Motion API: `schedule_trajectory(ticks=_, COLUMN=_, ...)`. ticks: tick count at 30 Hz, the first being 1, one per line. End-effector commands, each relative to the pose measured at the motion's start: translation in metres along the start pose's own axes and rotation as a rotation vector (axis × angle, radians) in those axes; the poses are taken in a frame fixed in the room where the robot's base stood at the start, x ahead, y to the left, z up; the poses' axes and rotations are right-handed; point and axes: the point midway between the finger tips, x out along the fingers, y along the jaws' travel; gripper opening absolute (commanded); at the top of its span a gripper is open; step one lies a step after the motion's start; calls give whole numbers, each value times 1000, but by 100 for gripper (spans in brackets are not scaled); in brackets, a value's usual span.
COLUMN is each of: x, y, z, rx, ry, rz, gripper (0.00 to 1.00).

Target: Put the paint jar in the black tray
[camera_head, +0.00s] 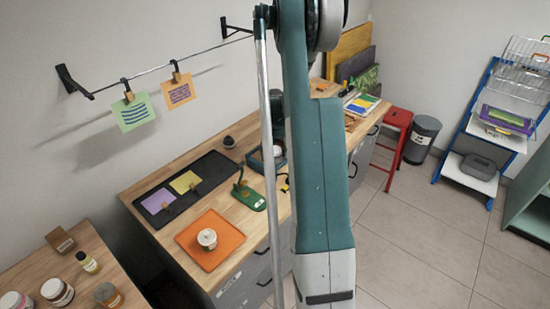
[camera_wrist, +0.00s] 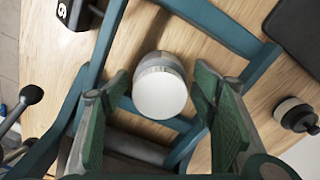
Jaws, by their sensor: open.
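A jar with a white lid and greyish side (camera_wrist: 160,92) stands in the wrist view between the two green-padded fingers of my gripper (camera_wrist: 162,84). The fingers are open, with gaps on both sides of the jar. Its label is not visible. In the head view my arm partly covers this spot; a bit of white jar (camera_head: 277,151) shows beside it. The black tray (camera_head: 213,166) lies on the wooden counter to the left, with a purple and a yellow card on it. A dark edge (camera_wrist: 298,35), perhaps of this tray, shows at the wrist view's upper right.
Teal bars (camera_wrist: 215,25) surround the jar in the wrist view. A green lever tool (camera_head: 250,196) is close by. An orange tray (camera_head: 190,237) holds another white jar (camera_head: 207,238). A small dark round item (camera_head: 229,142) stands behind. Several jars stand on the left table.

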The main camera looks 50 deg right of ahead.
Motion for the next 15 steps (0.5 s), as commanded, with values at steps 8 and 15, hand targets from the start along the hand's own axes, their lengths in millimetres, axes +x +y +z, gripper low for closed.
schedule_trajectory(ticks=8, x=-40, y=0, z=0, rx=0, ry=0, rz=0, gripper=58)
schedule_trajectory(ticks=15, x=-76, y=0, z=0, rx=0, ry=0, rz=0, gripper=58)
